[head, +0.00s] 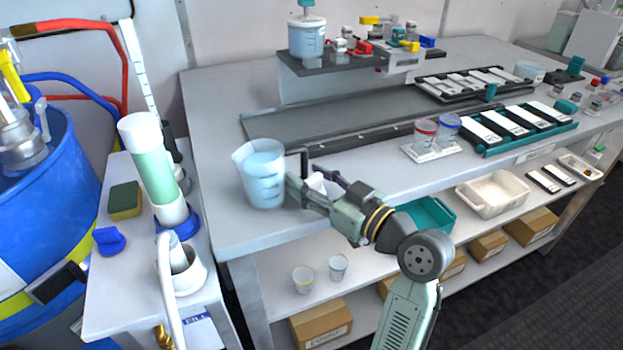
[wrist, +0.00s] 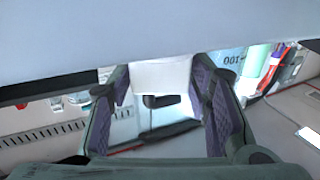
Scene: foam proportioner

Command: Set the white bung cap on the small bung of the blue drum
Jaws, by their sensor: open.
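The blue drum (head: 45,190) stands at the far left in the head view, with a grey pump fitting on its top. I cannot make out its small bung. My gripper (head: 310,178) is over the workbench, just right of the clear jug, far to the right of the drum. Its fingers are apart. A small white piece (head: 318,184), which looks like the white bung cap, shows between them. In the wrist view the white piece (wrist: 161,75) lies between the fingertips of my gripper (wrist: 160,85). I cannot tell whether the fingers touch it.
The jug (head: 262,175) with bluish liquid stands close beside the fingers. A narrow side stand (head: 125,275) with a tall green-and-white cylinder (head: 152,165) stands between drum and workbench (head: 215,135). A red hose (head: 90,30) and blue hoses hang above the drum.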

